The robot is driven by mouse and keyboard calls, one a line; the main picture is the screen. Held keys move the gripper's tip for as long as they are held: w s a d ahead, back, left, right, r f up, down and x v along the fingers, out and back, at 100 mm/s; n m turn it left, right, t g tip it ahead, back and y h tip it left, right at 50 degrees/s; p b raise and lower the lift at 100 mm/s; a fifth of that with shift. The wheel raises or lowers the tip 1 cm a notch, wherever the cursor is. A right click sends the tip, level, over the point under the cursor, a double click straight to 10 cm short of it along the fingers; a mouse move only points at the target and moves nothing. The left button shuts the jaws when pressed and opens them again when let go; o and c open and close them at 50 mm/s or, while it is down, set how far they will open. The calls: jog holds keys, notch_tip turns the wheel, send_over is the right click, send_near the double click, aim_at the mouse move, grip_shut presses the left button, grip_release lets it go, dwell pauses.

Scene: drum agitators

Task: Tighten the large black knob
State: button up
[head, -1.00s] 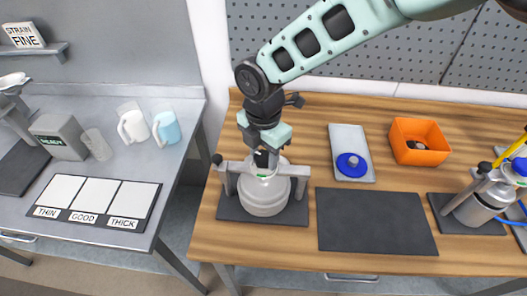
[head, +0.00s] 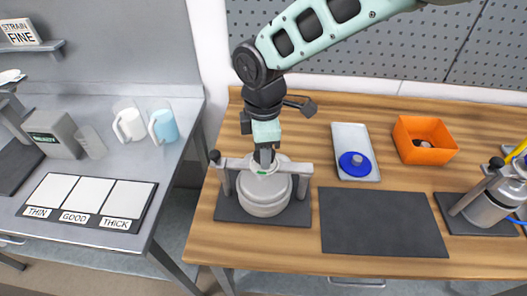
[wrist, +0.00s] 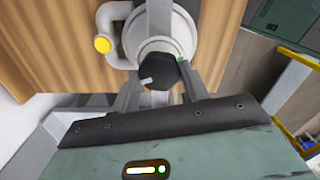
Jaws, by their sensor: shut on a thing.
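The large black knob (wrist: 158,73) sits on top of the grey drum's crossbar, with a small white mark on its face, in the wrist view. My gripper (wrist: 161,80) has one finger on each side of it and is shut on it. In the head view my gripper (head: 265,158) points straight down at the middle of the crossbar and hides most of the knob. The grey drum (head: 264,204) stands upright under the crossbar (head: 235,163) on a dark mat.
A blue lid (head: 352,161) lies on a grey tray (head: 350,135); an orange bin (head: 423,155) is right of it. A dark mat (head: 384,224) is empty. Another drum (head: 482,205) stands far right. Mugs (head: 163,127) and a THIN/GOOD/THICK board (head: 90,200) are on the left bench.

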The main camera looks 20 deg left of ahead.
jog(key=m+b, duration=0.1)
jog(key=m, duration=0.2)
jog(key=shift+w+m, duration=0.1)
jog(key=shift+m, duration=0.3)
jog(key=m+b, duration=0.1)
jog(key=m, duration=0.2)
jog(key=shift+a+r+m, duration=0.1)
jog(key=shift+m, duration=0.2)
jog(key=m+b, duration=0.1)
jog(key=m, duration=0.2)
jog(key=shift+w+r+m, duration=0.1)
jog(key=shift+m, duration=0.3)
jog(key=m, duration=0.3)
jog(key=shift+m+b, duration=0.3)
jog(key=m, duration=0.6)
jog(key=shift+r, duration=0.1)
jog(key=m, duration=0.5)
jog(key=shift+m, duration=0.4)
